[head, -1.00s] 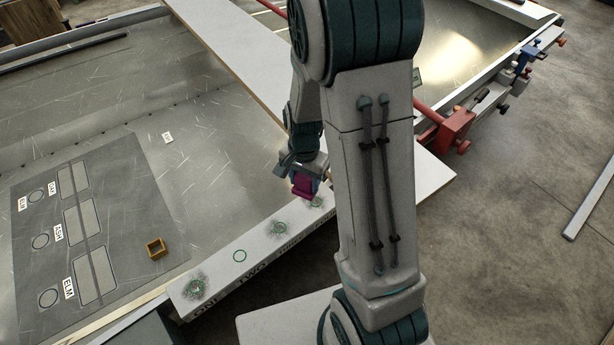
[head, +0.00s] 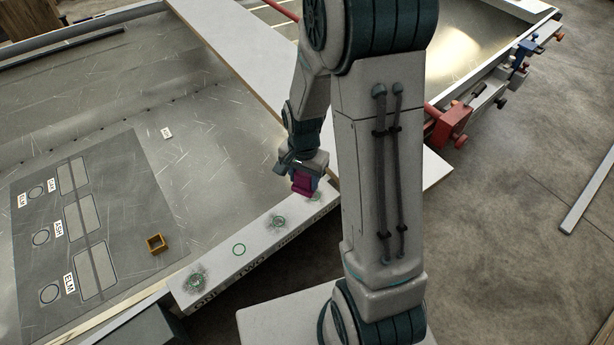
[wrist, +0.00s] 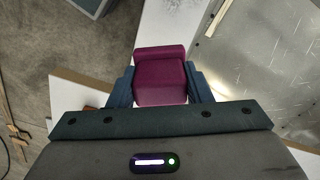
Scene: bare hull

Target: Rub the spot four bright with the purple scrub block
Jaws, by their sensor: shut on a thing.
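The purple scrub block (head: 302,185) is held in my gripper (head: 303,178), low over the far end of a white beam. In the wrist view the block (wrist: 160,78) sits between the two blue-grey fingers. Spot four (head: 315,196), a green ring with grey smudging, is just right of and below the block in the head view and partly hidden. I cannot tell whether the block touches the beam. Spot four does not show clearly in the wrist view.
The white beam (head: 258,243) also bears smudged spot three (head: 278,221), clean-looking ring two (head: 239,250) and smudged spot one (head: 197,278). A red clamp (head: 447,127) is at the right.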

